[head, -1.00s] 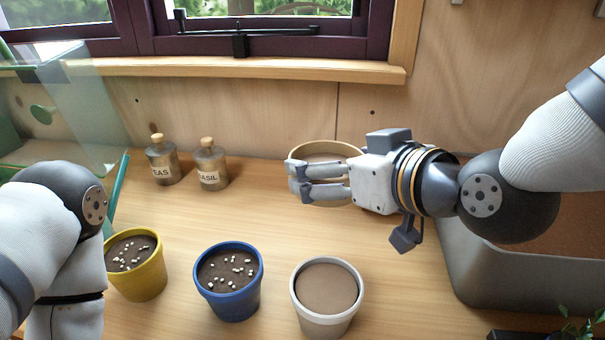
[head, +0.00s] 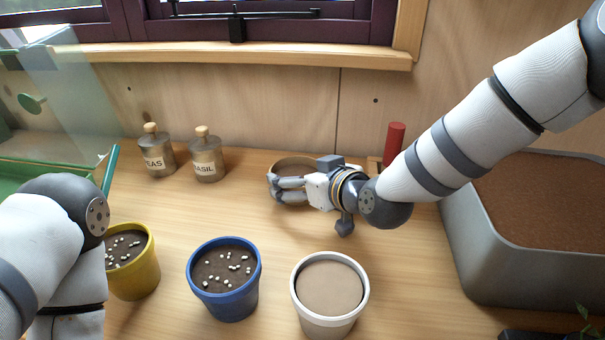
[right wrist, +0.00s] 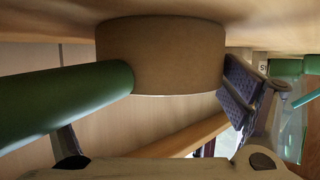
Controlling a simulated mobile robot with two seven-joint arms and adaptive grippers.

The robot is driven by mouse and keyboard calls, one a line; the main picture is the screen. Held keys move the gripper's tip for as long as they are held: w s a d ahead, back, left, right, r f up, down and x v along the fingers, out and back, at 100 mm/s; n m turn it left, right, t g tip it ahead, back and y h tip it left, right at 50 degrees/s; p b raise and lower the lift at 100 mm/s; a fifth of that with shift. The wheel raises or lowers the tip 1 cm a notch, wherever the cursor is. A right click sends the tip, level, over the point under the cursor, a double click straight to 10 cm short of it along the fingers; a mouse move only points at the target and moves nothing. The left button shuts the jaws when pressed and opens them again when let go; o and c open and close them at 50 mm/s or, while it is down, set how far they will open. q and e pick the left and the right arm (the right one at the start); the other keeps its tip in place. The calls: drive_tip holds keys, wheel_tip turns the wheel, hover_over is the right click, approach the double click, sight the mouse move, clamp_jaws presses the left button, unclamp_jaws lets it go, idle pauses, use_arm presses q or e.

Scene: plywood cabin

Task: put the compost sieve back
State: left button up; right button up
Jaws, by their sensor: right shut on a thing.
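The compost sieve is a round, light wooden ring (head: 292,163) at the back of the table, near the wall and right of the labelled jars. My right gripper (head: 274,189) is shut on it from the front right; the fingers and hand cover part of the ring. In the right wrist view the sieve (right wrist: 165,55) is a brown drum at or very near the table surface, whether touching I cannot tell. One gripper finger (right wrist: 240,88) shows at its right. My left arm is at the lower left; its gripper is out of view.
Two jars (head: 208,163) (head: 158,158) stand left of the sieve. Yellow (head: 135,275), blue (head: 228,290) and white (head: 330,312) pots stand in front. A red cylinder (head: 393,145) is behind my right arm, and a grey soil bin (head: 470,240) at right. A green cylinder (right wrist: 60,100) overlaps the sieve's edge.

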drive_tip(key=shift+r, duration=0.15)
drive_tip(key=shift+f, duration=0.2)
drive_tip(key=o, duration=1)
drive_tip(key=shift+s+d+r, duration=0.15)
drive_tip(key=shift+s+r, duration=0.05)
drive_tip(key=shift+r, duration=0.25)
drive_tip(key=v, duration=0.2)
drive_tip(key=p+v, duration=0.1)
drive_tip(key=v, duration=0.3)
drive_tip(key=shift+r+p, duration=0.35)
drive_tip(key=v, duration=0.5)
drive_tip(key=shift+s+d+f, duration=0.1)
drive_tip(key=shift+s+f, duration=0.1)
drive_tip(key=shift+f, duration=0.2)
use_arm(q)
drive_tip(key=shift+w+r+t, duration=0.5)
drive_tip(key=shift+w+r, duration=0.4)
drive_tip(key=shift+w, duration=0.1)
